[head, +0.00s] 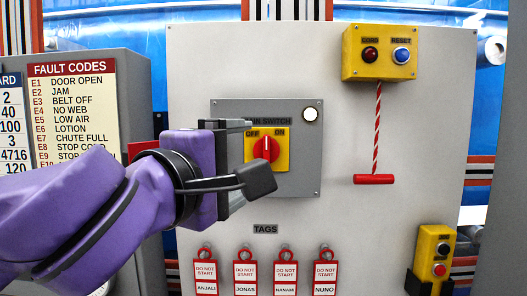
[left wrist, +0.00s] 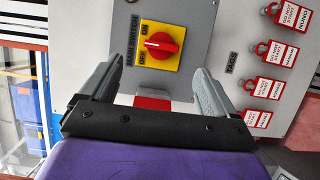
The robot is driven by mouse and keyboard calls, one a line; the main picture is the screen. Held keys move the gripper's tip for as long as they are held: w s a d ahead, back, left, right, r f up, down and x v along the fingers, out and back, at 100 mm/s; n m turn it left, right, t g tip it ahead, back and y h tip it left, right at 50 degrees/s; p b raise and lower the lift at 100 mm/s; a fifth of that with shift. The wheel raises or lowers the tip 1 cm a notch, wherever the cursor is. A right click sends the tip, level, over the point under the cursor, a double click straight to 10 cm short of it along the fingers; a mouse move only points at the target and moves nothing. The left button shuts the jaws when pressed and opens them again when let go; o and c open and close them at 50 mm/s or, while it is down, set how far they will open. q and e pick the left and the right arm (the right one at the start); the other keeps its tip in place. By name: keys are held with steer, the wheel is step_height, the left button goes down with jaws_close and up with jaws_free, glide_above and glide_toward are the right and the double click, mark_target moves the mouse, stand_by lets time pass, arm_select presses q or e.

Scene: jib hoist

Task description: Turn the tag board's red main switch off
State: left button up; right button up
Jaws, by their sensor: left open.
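The red main switch (head: 266,148) is a rotary knob on a yellow plate (head: 284,162), set in a grey box on the pale tag board (head: 420,120). Its handle stands about upright, between the OFF label at left and the ON label at right. The knob also shows in the left wrist view (left wrist: 163,45), beyond the fingertips. My left gripper (head: 243,160) is open and empty, just left of the yellow plate in the head view. In the left wrist view its fingers (left wrist: 155,75) are wide apart, with clear space between them and the knob. My right gripper is not in view.
A round white lamp (head: 310,115) is at the box's upper right. Several red DO NOT START tags (head: 245,272) hang below. A yellow pendant (head: 434,255) is lower right; a fault code board (head: 72,110) is left.

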mark_target(265, 153)
arm_select(q)
steer(key=x, duration=0.3)
steer(key=p+x, duration=0.1)
steer(key=x, duration=0.2)
steer(key=p+x, duration=0.1)
steer(key=x, duration=0.3)
steer(key=shift+a+f, duration=0.15)
steer(key=shift+a, duration=0.15)
steer(key=shift+c, duration=0.9)
steer(key=c, duration=0.9)
